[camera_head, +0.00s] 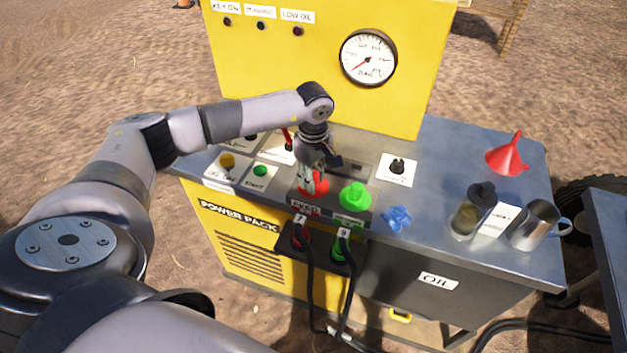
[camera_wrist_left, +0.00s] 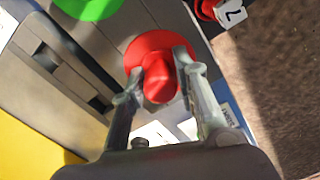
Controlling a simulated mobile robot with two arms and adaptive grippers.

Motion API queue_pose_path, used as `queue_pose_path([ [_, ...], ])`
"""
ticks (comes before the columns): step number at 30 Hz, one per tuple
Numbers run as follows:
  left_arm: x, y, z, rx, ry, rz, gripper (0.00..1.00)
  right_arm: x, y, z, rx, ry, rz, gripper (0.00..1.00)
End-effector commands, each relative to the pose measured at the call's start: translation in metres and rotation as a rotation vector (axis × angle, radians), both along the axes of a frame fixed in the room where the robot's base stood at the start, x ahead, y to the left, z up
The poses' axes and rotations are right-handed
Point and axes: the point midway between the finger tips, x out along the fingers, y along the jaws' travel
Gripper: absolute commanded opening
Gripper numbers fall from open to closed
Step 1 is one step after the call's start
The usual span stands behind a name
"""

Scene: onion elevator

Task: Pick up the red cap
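The red cap (camera_head: 313,186) sits on the top of the power pack, behind the red-marked plug. It has a wide round base and a raised stem. In the left wrist view the cap (camera_wrist_left: 159,82) is between the two fingers of my left gripper (camera_wrist_left: 160,62). The fingertips lie close against both sides of its stem, and the gripper looks shut on it. In the head view my left gripper (camera_head: 311,184) points down over the cap and partly hides it. My right gripper is not in view.
A green cap (camera_head: 355,196) sits just right of the red one, with a blue piece (camera_head: 397,218) beyond it. The yellow gauge panel (camera_head: 330,60) rises behind.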

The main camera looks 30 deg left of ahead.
Motion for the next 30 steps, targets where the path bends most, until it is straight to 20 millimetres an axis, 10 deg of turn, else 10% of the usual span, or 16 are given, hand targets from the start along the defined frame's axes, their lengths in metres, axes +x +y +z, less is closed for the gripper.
queue_pose_path([
  [20,0.001,0.000,0.005,0.000,-0.002,0.000,0.03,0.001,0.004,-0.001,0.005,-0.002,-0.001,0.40],
  [30,0.001,0.000,0.061,0.000,-0.007,-0.001,0.03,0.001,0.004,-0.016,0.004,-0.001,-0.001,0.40],
])
